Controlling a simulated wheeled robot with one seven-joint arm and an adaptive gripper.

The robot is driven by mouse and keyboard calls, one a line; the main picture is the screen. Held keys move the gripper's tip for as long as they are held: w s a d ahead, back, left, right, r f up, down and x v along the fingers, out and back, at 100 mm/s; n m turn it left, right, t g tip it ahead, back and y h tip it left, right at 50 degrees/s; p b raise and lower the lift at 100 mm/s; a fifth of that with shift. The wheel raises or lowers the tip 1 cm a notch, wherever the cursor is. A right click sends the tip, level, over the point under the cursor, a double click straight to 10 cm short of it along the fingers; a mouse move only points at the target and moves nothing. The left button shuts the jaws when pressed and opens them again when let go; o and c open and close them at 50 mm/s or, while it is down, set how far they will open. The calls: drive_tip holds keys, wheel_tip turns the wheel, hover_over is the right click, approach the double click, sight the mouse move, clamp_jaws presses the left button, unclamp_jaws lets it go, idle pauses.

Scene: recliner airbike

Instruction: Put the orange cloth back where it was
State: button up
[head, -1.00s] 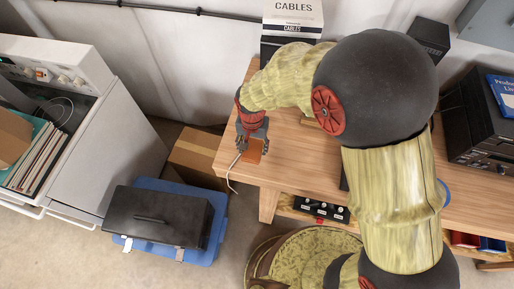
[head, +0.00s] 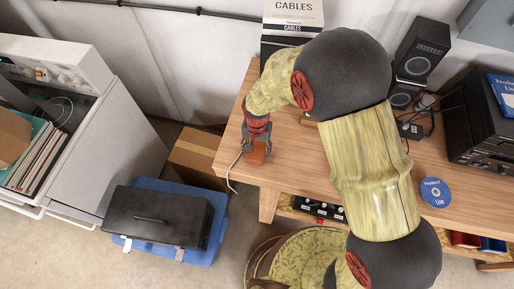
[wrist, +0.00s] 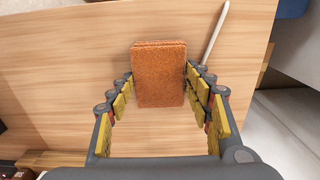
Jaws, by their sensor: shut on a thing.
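The orange cloth (head: 256,153) is a small, thick, folded-looking rectangle at the left end of the wooden table (head: 290,165). In the wrist view the cloth (wrist: 159,74) lies between the two fingers, upright in the picture, with wood grain behind it. My gripper (head: 257,144) is shut on it, and the fingertips (wrist: 159,82) touch its left and right sides. I cannot tell whether the cloth rests on the tabletop or is just above it.
A box marked CABLES (head: 292,12) stands at the back. A blue disc (head: 435,192), a speaker (head: 421,50) and a stereo (head: 490,125) are on the right. The table's middle is clear.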

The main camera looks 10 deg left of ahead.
sight(257, 150)
drive_tip(key=o, duration=1)
drive_tip(key=shift+f, duration=0.1)
wheel_tip(257, 150, up, 12)
drive_tip(key=shift+r+p, duration=0.2)
drive_tip(key=shift+p, duration=0.25)
drive_tip(key=d+r+t, duration=0.1)
drive_tip(key=d+r, duration=0.7)
drive_tip(key=r, duration=0.2)
drive_tip(key=s+d+r+t, duration=0.2)
drive_tip(key=s+d+r, duration=0.5)
drive_tip(key=d, duration=0.2)
drive_tip(key=s+d+r+n+t, duration=0.1)
drive_tip(key=s+d+r+t, duration=0.1)
drive_tip(key=s+d+r, duration=0.5)
drive_tip(key=d, duration=0.3)
drive_tip(key=shift+s+r+t, duration=0.25)
drive_tip(key=shift+r+t, duration=0.05)
